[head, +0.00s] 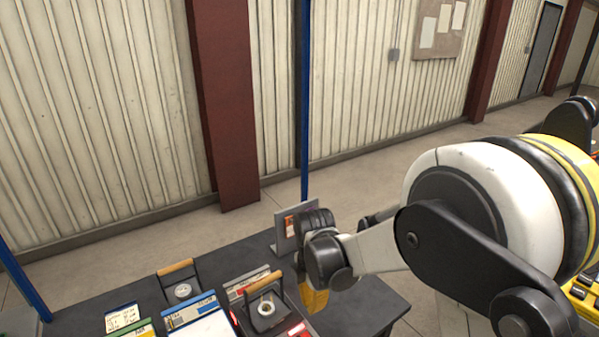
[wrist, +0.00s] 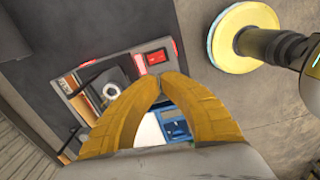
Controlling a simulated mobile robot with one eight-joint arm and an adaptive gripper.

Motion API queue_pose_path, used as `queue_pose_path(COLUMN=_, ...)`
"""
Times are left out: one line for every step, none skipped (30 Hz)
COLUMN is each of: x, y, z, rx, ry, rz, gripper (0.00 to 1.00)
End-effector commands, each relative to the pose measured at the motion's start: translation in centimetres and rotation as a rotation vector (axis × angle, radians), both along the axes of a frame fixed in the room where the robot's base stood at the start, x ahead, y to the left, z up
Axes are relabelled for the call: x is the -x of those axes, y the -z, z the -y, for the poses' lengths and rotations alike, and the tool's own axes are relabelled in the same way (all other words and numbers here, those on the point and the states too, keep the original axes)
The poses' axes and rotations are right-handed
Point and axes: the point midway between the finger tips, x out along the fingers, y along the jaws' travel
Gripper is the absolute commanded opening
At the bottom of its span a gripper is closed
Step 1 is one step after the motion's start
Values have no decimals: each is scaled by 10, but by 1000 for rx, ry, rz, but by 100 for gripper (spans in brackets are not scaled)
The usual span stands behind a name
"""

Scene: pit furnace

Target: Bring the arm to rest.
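My gripper (head: 314,299) hangs at the end of my arm, over the right part of a dark table (head: 372,303) in the head view. Its yellow fingers point down, partly hidden behind the wrist. In the wrist view my gripper (wrist: 160,77) shows both curved fingers with their tips together and nothing seen between them. My arm reaches in from the right of the head view, bent at a large white joint.
A dark wood-handled object (head: 267,312) sits in a red-edged tray just left of my gripper. Another wood-handled object (head: 182,290), a blue-edged tray (head: 190,311) and cards stand further left. A small upright sign (head: 285,228) is behind my wrist. Floor beyond the table is clear.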

Motion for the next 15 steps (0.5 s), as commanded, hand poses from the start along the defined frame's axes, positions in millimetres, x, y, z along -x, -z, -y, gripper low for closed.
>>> queue_pose_path(x=5, y=-15, z=8, rx=-7, ry=70, rz=19, gripper=0)
queue_pose_path(x=7, y=-25, z=14, rx=-14, ry=127, rz=36, gripper=0)
queue_pose_path(x=11, y=-40, z=22, rx=-25, ry=214, rz=60, gripper=0)
queue_pose_path(x=15, y=-51, z=29, rx=-35, ry=284, rz=79, gripper=0)
queue_pose_path(x=19, y=-62, z=36, rx=-48, ry=358, rz=99, gripper=0)
queue_pose_path(x=26, y=-77, z=45, rx=-66, ry=460, rz=126, gripper=0)
queue_pose_path(x=31, y=-87, z=52, rx=-81, ry=535, rz=145, gripper=0)
queue_pose_path(x=37, y=-96, z=59, rx=-98, ry=609, rz=163, gripper=0)
queue_pose_path(x=45, y=-108, z=67, rx=-121, ry=710, rz=188, gripper=0)
queue_pose_path(x=51, y=-116, z=74, rx=-140, ry=785, rz=205, gripper=0)
queue_pose_path(x=58, y=-123, z=80, rx=-160, ry=859, rz=223, gripper=0)
queue_pose_path(x=67, y=-133, z=88, rx=-189, ry=958, rz=244, gripper=0)
queue_pose_path(x=74, y=-139, z=94, rx=-211, ry=1032, rz=260, gripper=0)
queue_pose_path(x=81, y=-144, z=100, rx=-236, ry=1106, rz=274, gripper=0)
queue_pose_path(x=91, y=-151, z=107, rx=-270, ry=1204, rz=292, gripper=0)
